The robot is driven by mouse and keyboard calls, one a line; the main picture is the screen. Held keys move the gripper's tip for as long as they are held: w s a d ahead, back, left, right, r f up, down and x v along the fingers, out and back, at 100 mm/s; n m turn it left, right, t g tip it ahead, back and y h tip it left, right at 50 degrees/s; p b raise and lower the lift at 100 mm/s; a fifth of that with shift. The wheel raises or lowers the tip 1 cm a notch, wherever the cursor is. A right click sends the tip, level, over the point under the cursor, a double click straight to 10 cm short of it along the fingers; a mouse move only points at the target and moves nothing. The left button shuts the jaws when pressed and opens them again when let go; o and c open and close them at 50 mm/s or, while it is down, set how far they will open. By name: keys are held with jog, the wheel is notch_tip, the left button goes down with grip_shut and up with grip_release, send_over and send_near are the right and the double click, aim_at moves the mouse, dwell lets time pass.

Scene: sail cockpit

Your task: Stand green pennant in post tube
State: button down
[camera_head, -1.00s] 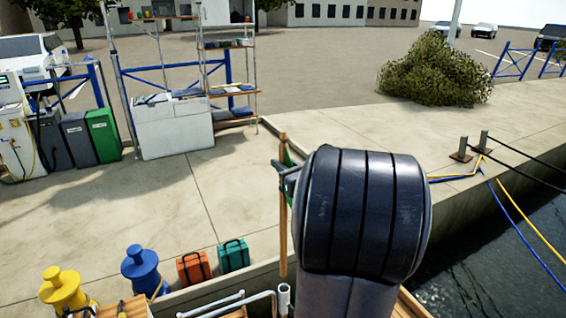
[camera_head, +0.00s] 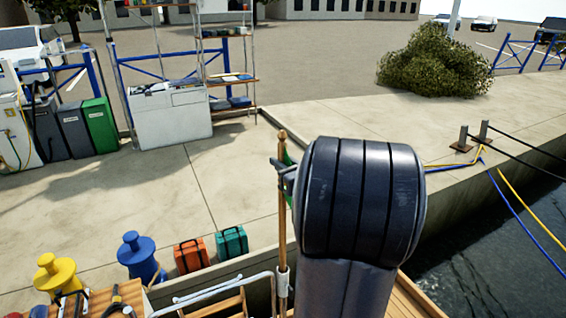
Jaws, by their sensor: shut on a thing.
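The green pennant has a wooden staff (camera_head: 282,220) standing close to upright, with a small part of its green cloth (camera_head: 289,158) showing beside my arm. My gripper (camera_head: 281,166) is shut on the upper part of the staff, and my dark wrist hides much of the gripper and cloth. The pale post tube (camera_head: 283,283) is on the rail directly below the gripper. The staff's lower end meets the tube's top in the picture. I cannot tell whether it is inside the tube or just in front of or behind it.
A metal rail (camera_head: 215,289) runs left of the tube. A blue bollard (camera_head: 138,258), a yellow bollard (camera_head: 57,275), an orange case (camera_head: 191,255) and a teal case (camera_head: 231,243) stand along the quay edge. Water (camera_head: 470,260) lies to the right.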

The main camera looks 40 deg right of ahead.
notch_tip(320, 180, down, 6)
jog(key=b, duration=0.5)
jog(key=c, duration=1.2)
grip_release()
jog(key=shift+o, duration=0.2)
jog(key=s+b, duration=0.1)
jog(key=s, duration=0.9)
jog(key=shift+s+a+b, duration=0.4)
jog(key=shift+a, duration=0.05)
jog(key=shift+w, duration=0.1)
jog(key=w+r+p, duration=0.2)
jog(key=w+p, duration=0.1)
jog(key=w, duration=0.7)
jog(key=shift+w+d, duration=0.3)
jog(key=shift+d, duration=0.15)
